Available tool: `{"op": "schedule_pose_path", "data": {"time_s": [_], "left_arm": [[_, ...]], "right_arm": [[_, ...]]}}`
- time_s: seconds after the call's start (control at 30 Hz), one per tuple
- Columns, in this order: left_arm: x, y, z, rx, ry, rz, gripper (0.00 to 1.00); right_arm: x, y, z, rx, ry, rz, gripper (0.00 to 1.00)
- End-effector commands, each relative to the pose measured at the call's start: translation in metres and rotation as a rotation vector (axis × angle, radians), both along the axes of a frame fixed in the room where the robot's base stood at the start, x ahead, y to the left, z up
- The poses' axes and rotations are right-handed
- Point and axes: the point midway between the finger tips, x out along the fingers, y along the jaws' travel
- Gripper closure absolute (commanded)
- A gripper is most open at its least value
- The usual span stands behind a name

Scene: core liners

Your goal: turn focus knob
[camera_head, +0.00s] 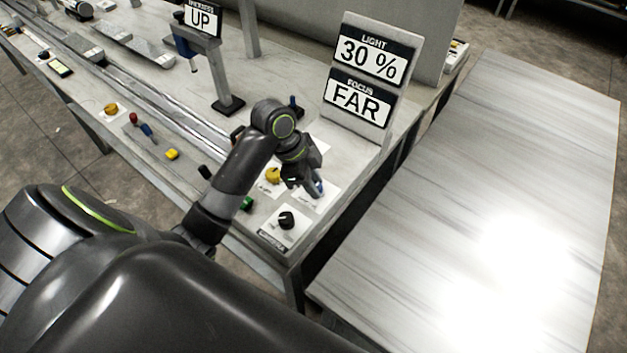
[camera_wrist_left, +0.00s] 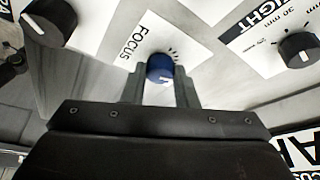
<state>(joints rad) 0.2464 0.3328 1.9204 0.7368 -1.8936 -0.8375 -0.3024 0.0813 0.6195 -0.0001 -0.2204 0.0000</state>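The focus knob (camera_wrist_left: 160,68) is blue with a white pointer mark and sits on a white plate labelled FOCUS in the left wrist view. In the head view the blue knob (camera_head: 317,187) shows beside my left gripper (camera_head: 305,182). In the left wrist view my left gripper (camera_wrist_left: 160,85) has one finger on each side of the knob. Whether the fingers press on it I cannot tell. The display (camera_head: 358,100) reads FOCUS FAR. My right gripper is not in view.
A black knob (camera_head: 286,221) on a white plate stands near the bench corner. A yellow knob (camera_head: 272,175) is left of my gripper. The LIGHT display (camera_head: 368,60) reads 30 %. A bare pale table (camera_head: 500,180) lies to the right.

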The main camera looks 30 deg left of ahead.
Motion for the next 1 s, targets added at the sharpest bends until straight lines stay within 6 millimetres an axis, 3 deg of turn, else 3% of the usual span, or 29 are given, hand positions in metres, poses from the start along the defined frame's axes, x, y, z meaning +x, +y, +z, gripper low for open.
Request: {"op": "schedule_pose_path", "data": {"time_s": [0.1,0.6,1.0], "left_arm": [[0.0,0.0,0.0,0.0,0.0,0.0,0.96],[-0.001,-0.002,0.004,-0.002,0.0,0.235,0.96],[-0.001,-0.001,0.001,0.0,-0.003,0.262,0.96]], "right_arm": [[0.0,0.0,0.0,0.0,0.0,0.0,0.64],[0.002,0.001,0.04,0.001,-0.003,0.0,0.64],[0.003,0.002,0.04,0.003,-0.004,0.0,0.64]]}}
